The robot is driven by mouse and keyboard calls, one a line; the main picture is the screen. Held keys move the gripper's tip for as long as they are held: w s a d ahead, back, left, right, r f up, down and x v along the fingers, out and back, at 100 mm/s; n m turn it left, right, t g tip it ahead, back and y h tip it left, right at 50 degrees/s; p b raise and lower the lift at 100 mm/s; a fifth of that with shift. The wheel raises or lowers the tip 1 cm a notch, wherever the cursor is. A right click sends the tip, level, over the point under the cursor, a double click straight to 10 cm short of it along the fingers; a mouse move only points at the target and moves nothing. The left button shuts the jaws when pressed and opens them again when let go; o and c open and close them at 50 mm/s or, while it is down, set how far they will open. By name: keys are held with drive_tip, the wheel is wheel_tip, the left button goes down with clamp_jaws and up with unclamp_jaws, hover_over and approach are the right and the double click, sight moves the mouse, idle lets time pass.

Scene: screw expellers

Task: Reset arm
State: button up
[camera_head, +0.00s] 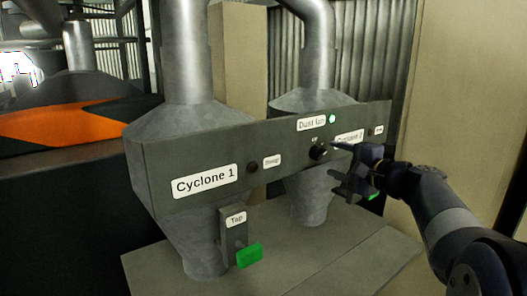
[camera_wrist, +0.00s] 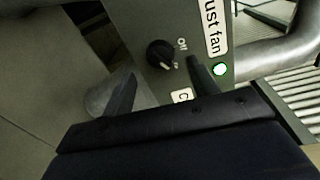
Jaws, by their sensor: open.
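My gripper (camera_head: 338,160) is in front of the right half of the grey cyclone panel (camera_head: 210,158) in the head view. In the wrist view my gripper (camera_wrist: 160,82) shows two dark fingers spread apart with nothing between them. A black rotary knob (camera_wrist: 160,54) on the panel lies beyond the fingertips, apart from them as far as I can see. The knob also shows in the head view (camera_head: 318,152), just left of the fingers. A lit green lamp (camera_wrist: 220,70) sits by the "Dust fan" label (camera_head: 311,124). My gripper partly covers the Cyclone 2 label (camera_head: 349,138).
The Cyclone 1 label (camera_head: 204,181) and a green tap handle (camera_head: 249,256) are at the left and lower front. Metal pipes (camera_head: 184,50) rise above. A grey ledge (camera_head: 330,262) lies below. A beige wall (camera_head: 452,80) stands at the right, close to my arm.

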sight(322, 155)
drive_tip(key=p+x, duration=0.1)
drive_tip(key=x, duration=0.4)
drive_tip(key=shift+w, duration=0.1)
drive_tip(key=shift+n, duration=0.4)
drive_tip(key=shift+s+n, duration=0.2)
drive_tip(key=shift+n, duration=0.5)
drive_tip(key=n, duration=0.3)
drive_tip(key=shift+n+t, duration=0.4)
drive_tip(key=shift+n+p, duration=1.85)
drive_tip(key=shift+n, duration=0.85)
drive_tip(key=b+v, duration=0.4)
drive_tip(key=v, duration=0.6)
drive_tip(key=shift+s+f, duration=0.2)
drive_tip(key=shift+s, duration=0.05)
